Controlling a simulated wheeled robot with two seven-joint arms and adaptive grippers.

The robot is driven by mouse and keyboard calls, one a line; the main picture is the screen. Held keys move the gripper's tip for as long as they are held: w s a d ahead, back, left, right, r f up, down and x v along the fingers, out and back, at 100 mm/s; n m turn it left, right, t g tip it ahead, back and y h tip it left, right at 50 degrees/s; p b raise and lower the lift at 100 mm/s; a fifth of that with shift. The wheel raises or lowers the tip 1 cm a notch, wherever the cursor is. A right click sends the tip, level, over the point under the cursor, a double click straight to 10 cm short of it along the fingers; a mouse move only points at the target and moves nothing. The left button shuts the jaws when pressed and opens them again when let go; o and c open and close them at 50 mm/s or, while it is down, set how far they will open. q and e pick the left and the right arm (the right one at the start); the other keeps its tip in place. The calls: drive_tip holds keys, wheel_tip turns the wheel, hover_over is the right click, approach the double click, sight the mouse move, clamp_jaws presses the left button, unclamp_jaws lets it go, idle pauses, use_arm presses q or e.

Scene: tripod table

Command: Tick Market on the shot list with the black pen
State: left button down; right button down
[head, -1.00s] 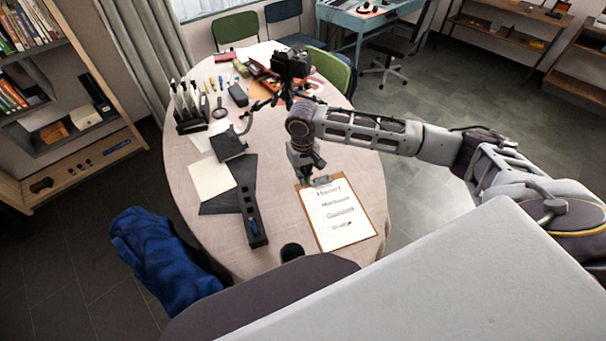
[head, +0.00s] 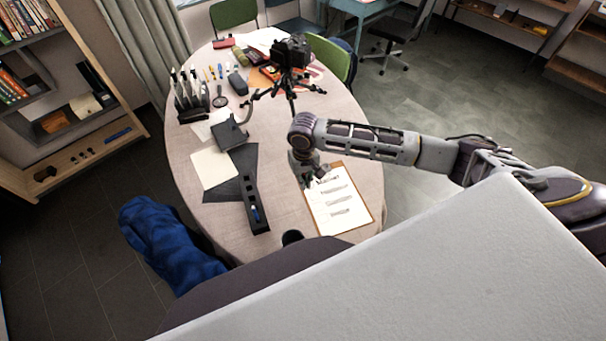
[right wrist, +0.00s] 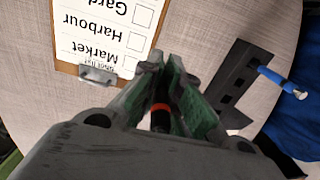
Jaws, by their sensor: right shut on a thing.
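The shot list is a white sheet (head: 338,205) on a brown clipboard (head: 369,222) at the table's near right. In the right wrist view the sheet (right wrist: 80,30) appears upside down, with Market, Harbour and a partly cut-off row. The Market box (right wrist: 130,62) looks empty and lies just left of the fingers. My right gripper (head: 306,183) is over the clipboard's upper left edge. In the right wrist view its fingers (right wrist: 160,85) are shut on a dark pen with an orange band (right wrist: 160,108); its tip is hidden. My left gripper is out of view.
A black slotted holder (head: 250,190) with a blue pen (head: 256,214) lies left of the clipboard. A camera on a tripod (head: 291,52) stands farther back.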

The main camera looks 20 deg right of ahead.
drive_tip(key=w+d+f+n, duration=0.1)
drive_tip(key=w+d+n, duration=0.3)
drive_tip(key=n, duration=1.2)
drive_tip(key=shift+w+d+n, duration=0.2)
drive_tip(key=shift+w+n, duration=0.2)
drive_tip(key=shift+w, duration=0.35)
drive_tip(key=shift+f, duration=0.15)
idle(0.3)
drive_tip(key=shift+f+b, duration=2.75)
drive_tip(key=shift+b, duration=0.35)
drive_tip(key=shift+p, duration=0.6)
drive_tip(key=shift+f, duration=0.5)
idle(1.0)
